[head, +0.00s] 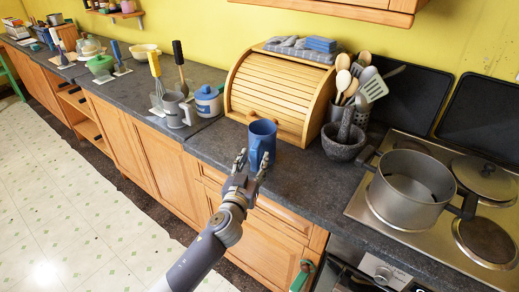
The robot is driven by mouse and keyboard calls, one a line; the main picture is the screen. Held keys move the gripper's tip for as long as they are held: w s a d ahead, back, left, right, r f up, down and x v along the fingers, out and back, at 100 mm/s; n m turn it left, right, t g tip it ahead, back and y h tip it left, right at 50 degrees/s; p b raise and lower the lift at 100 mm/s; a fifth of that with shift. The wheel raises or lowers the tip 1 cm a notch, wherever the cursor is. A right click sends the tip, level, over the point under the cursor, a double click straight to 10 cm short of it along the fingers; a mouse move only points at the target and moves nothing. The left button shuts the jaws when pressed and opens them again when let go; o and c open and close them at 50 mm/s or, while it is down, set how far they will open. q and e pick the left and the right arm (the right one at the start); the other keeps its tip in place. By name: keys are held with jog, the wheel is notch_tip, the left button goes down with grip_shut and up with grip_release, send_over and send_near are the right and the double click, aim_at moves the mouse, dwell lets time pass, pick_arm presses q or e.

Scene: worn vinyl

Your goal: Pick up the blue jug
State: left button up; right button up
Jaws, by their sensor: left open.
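The blue jug (262,141) stands upright on the dark grey counter, in front of the wooden roll-top bread box. Its handle side faces toward me. My left gripper (252,162) is open at the front of the jug, with its fingers reaching up near the handle. The fingers overlap the jug's lower part in the head view, and I cannot tell whether they touch it. My right gripper is not in view.
The bread box (277,92) stands close behind the jug. A stone mortar (343,142) is to its right, with a utensil holder behind it. A steel pot (408,186) sits on the stove. A grey mug (176,110) and a blue-white canister (208,101) stand left.

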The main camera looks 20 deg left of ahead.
pick_arm(q)
jog(key=shift+w+a+f, duration=0.15)
jog(key=shift+w, duration=1.6)
grip_shut()
